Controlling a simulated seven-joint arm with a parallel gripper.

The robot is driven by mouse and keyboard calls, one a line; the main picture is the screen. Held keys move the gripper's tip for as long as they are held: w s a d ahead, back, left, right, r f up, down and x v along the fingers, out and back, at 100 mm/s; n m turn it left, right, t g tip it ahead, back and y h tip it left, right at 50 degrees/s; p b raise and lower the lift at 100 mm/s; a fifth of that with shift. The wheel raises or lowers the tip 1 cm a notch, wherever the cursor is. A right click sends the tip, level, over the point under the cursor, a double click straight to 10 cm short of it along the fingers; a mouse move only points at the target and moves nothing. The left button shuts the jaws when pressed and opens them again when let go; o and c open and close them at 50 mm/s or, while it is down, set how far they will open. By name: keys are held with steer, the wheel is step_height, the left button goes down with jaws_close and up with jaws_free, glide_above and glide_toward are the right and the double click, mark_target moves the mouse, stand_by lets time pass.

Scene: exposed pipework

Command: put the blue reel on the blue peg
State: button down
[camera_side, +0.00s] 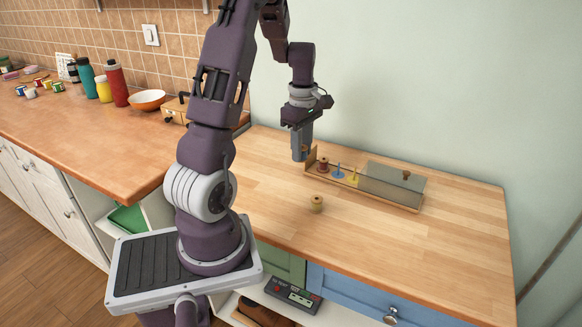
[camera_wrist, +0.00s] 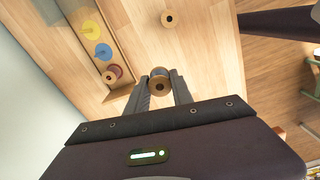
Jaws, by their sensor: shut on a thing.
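My gripper (camera_side: 300,156) is shut on a reel, which I take for the blue reel (camera_wrist: 159,75), seen end-on between the fingertips in the wrist view. Its wooden end and dark hole show, but its thread is mostly hidden by the fingers. In the side view my gripper points down, above the table and beside the left end of the peg rack. The blue peg (camera_side: 338,171) stands bare on a blue disc, between a red reel (camera_side: 323,164) and a yellow peg (camera_side: 354,176). The blue disc and peg also show in the wrist view (camera_wrist: 103,51), up and left of the held reel.
The peg rack (camera_side: 308,161) has a raised end board at its left, near my gripper. A grey box-like cover (camera_side: 392,185) with a knob takes its right part. A loose tan reel (camera_side: 316,203) stands in front of the rack. The wooden tabletop around is clear.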

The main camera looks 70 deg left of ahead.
steer(key=w+a+r, duration=0.2)
steer(key=w, duration=1)
steer(key=shift+w+a, duration=0.3)
steer(key=shift+w, duration=0.1)
steer(key=shift+f, duration=2.9)
steer(key=shift+f, duration=2.8)
steer(key=c, duration=1)
jaws_free()
steer(key=shift+c, duration=0.2)
